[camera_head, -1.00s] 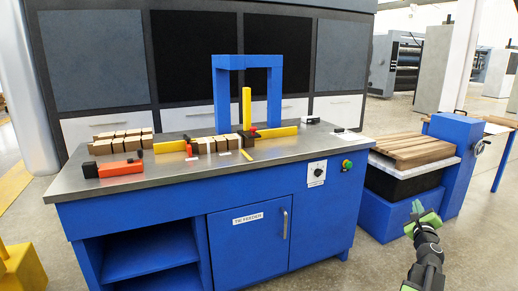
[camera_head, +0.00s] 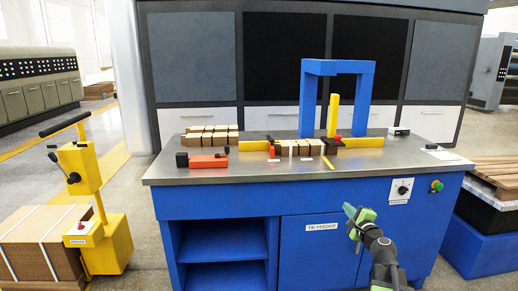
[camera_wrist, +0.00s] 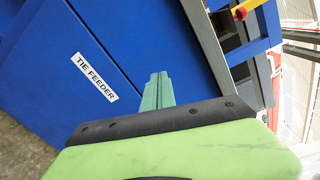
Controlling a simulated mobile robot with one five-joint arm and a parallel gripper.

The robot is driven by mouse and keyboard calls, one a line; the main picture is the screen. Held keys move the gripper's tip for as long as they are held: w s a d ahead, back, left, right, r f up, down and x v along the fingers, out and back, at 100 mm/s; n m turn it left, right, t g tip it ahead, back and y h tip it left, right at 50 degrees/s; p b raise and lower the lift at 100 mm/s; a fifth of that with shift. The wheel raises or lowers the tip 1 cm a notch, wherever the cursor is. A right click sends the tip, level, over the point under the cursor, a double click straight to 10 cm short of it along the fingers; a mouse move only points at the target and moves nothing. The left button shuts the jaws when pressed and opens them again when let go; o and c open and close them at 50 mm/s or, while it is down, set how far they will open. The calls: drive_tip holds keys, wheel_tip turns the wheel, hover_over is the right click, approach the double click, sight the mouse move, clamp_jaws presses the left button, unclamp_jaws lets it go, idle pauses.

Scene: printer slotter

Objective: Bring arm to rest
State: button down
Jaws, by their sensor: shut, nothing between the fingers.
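My gripper (camera_head: 352,213) is shut and empty, its green fingers pressed together. In the head view it is raised in front of the blue tie feeder cabinet (camera_head: 300,258), below the worktop edge. In the wrist view the closed fingertips (camera_wrist: 157,90) point toward the blue cabinet front, to the right of the white TIE FEEDER label (camera_wrist: 95,77). My arm reaches up from the bottom of the head view, bent at the wrist. I cannot tell how far the fingertips are from the cabinet door.
The steel worktop (camera_head: 250,176) carries an orange tool (camera_head: 208,161), several brown blocks (camera_head: 212,134) and a blue arch (camera_head: 307,100). Wooden slats (camera_head: 495,175) lie at right. Floor is clear between hand truck and cabinet.

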drive_tip(key=a+f+n+g+y, duration=0.35)
drive_tip(key=a+n, duration=0.25)
drive_tip(key=a, duration=1)
drive_tip(key=s+a+f+n+g+y, duration=0.1)
drive_tip(key=s+a+f+n+g, duration=0.15)
drive_tip(key=a, duration=0.35)
drive_tip(key=s+a+f+n+g+y+p, duration=0.1)
drive_tip(key=s+a+f+n, duration=0.15)
drive_tip(key=a, duration=0.25)
drive_tip(key=s+a+f+n+g+y, duration=0.1)
drive_tip(key=a+f+n+g, duration=0.1)
drive_tip(key=a+f+n, duration=0.3)
drive_tip(key=s+f+n+g+h, duration=0.3)
drive_tip(key=s+f+g, duration=0.15)
drive_tip(key=s, duration=0.35)
drive_tip(key=s+d+f+n+g+h, duration=0.2)
drive_tip(key=s+d+f+g+h, duration=0.15)
drive_tip(key=s+d, duration=0.45)
wheel_tip(320, 180, up, 39)
drive_tip(key=p, duration=3.8)
drive_tip(key=shift+a+f+n, duration=0.15)
drive_tip(key=shift+n, duration=0.15)
